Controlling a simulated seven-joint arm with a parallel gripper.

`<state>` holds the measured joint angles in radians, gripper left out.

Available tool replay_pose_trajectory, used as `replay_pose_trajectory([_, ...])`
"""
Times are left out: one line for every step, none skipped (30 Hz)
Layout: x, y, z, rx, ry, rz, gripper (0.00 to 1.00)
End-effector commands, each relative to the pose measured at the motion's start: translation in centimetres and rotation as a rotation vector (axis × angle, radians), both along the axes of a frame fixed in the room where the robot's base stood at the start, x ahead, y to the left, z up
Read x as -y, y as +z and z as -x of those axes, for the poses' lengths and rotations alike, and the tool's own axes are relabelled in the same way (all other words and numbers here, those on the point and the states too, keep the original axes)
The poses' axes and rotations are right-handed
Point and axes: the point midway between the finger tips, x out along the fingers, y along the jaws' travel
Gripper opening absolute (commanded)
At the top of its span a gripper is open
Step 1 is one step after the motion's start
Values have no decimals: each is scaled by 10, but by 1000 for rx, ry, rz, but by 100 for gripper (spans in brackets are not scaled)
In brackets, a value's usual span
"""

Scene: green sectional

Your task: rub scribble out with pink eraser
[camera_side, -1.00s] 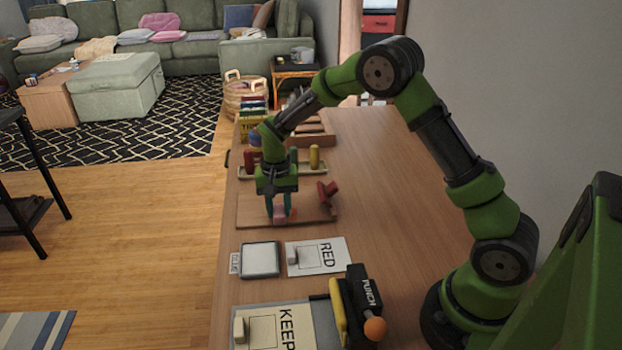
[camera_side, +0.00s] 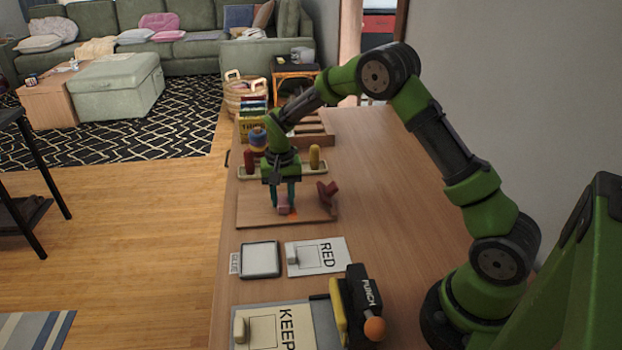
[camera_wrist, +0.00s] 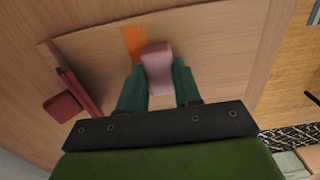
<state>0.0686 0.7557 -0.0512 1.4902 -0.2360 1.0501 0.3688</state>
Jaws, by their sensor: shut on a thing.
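My gripper (camera_side: 284,203) is shut on the pink eraser (camera_wrist: 158,68), which sits between the two teal fingers; it also shows in the side view (camera_side: 283,205). The eraser is low over the wooden board (camera_side: 258,212), and I cannot tell whether it touches. An orange patch (camera_wrist: 133,39), seemingly the scribble, lies on the board beside the eraser. In the side view a bit of orange (camera_side: 293,212) shows just right of the eraser. Part of the patch may be hidden under the eraser.
A red block piece (camera_side: 327,193) stands at the board's right side. Behind is a rack with red and yellow pegs (camera_side: 314,157). The table's right side is clear.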

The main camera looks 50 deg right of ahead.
Motion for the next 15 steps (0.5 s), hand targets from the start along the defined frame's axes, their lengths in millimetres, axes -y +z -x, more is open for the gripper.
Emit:
replay_pose_trajectory([5,-1,-3,1,-1,2,5])
replay_pose_trajectory([7,-1,0,-1,-1,2,5])
replay_pose_trajectory([9,-1,4,-1,-2,1,5])
replay_pose_trajectory([11,-1,6,-1,-2,2,5])
replay_pose_trajectory([13,-1,7,0,-1,3,5])
replay_pose_trajectory([9,-1,10,-1,2,1,5])
replay_pose_trajectory([6,-1,12,-1,3,1,5])
replay_pose_trajectory([4,-1,14,-2,3,2,5])
replay_pose_trajectory([2,-1,17,-3,3,1,5])
replay_pose_trajectory([0,-1,19,-1,3,1,5])
replay_pose_trajectory([-2,-1,21,-2,2,1,5])
replay_pose_trajectory([-5,-1,24,-3,2,0,5])
replay_pose_trajectory([-8,-1,25,-3,2,0,5])
replay_pose_trajectory([-10,-1,27,-3,3,0,5])
replay_pose_trajectory([-12,-1,30,-3,3,0,5])
